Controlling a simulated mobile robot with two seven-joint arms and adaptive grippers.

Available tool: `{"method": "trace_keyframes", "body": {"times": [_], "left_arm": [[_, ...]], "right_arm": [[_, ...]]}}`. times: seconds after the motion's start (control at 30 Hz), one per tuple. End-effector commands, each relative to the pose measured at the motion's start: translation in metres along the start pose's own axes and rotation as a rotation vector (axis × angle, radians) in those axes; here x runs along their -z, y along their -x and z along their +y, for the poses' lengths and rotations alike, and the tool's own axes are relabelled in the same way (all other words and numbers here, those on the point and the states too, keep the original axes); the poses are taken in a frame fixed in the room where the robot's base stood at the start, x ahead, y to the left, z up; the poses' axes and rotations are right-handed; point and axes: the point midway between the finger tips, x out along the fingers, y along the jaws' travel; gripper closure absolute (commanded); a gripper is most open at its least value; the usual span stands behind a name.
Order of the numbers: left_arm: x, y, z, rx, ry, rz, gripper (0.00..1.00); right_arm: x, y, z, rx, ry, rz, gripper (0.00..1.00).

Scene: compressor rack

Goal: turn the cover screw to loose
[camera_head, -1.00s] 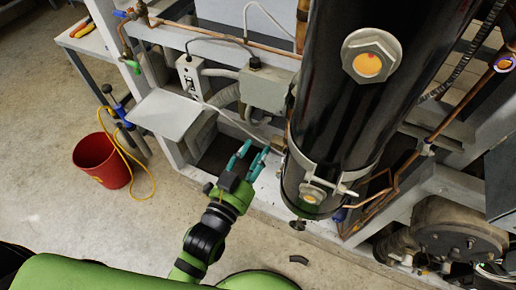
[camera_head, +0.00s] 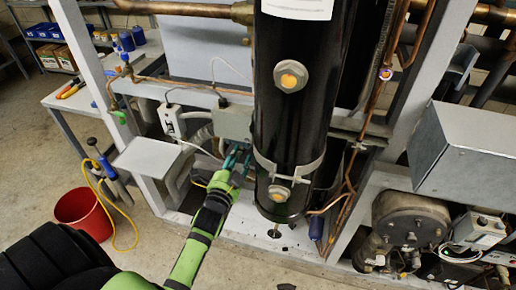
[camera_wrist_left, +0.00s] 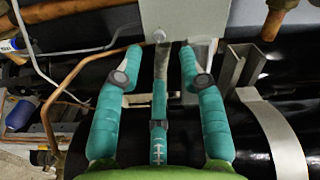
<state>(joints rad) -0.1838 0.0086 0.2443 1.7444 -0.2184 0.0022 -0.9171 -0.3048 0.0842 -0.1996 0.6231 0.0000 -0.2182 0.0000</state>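A pale grey box (camera_head: 233,122) is fixed to the rack left of the black cylinder; it also shows at the top of the left wrist view (camera_wrist_left: 181,15). A small round pale screw-like head (camera_wrist_left: 159,36) sits at its lower edge, probably the cover screw. It is too small to make out in the head view. My left gripper (camera_head: 238,154) is just below the box. In the wrist view its teal fingers (camera_wrist_left: 160,50) are spread, with the middle finger's tip just below the screw head. I cannot tell whether it touches. Nothing is held. My right gripper is not in view.
The black cylinder (camera_head: 295,120) with its clamp band (camera_head: 290,170) stands close right of my left gripper. A copper pipe (camera_wrist_left: 70,85) and cables run left of the fingers. A grey shelf plate (camera_head: 147,158) and red bucket (camera_head: 84,212) are farther left.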

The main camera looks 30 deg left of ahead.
Motion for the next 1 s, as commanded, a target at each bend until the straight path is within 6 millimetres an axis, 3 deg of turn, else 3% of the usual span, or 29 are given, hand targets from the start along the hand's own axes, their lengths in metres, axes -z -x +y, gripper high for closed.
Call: {"method": "trace_keyframes", "body": {"times": [0.13, 0.33, 0.6, 0.73, 0.77, 0.83, 0.87, 1.0], "left_arm": [[0.002, -0.025, -0.003, 0.002, 0.003, 0.002, 0.6], [0.002, -0.049, -0.001, 0.0, 0.002, 0.002, 0.6], [0.001, -0.058, 0.0, 0.0, 0.003, 0.003, 0.6], [0.001, -0.057, 0.0, 0.0, 0.003, 0.003, 0.6], [0.001, -0.057, 0.0, 0.0, 0.003, 0.003, 0.68], [0.001, -0.057, 0.0, 0.0, 0.003, 0.003, 0.96], [0.001, -0.057, 0.0, 0.0, 0.003, 0.003, 1.0], [0.002, -0.057, 0.0, 0.0, 0.003, 0.003, 1.0]], "right_arm": [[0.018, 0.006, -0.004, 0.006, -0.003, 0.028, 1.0], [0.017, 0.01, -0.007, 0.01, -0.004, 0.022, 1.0], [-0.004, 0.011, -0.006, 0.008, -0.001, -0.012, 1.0], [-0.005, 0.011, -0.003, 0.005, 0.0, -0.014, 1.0], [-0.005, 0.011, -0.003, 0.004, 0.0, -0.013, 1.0], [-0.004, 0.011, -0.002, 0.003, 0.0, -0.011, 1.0], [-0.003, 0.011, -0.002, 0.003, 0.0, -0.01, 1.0], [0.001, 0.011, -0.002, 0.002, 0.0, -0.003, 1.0]]}}
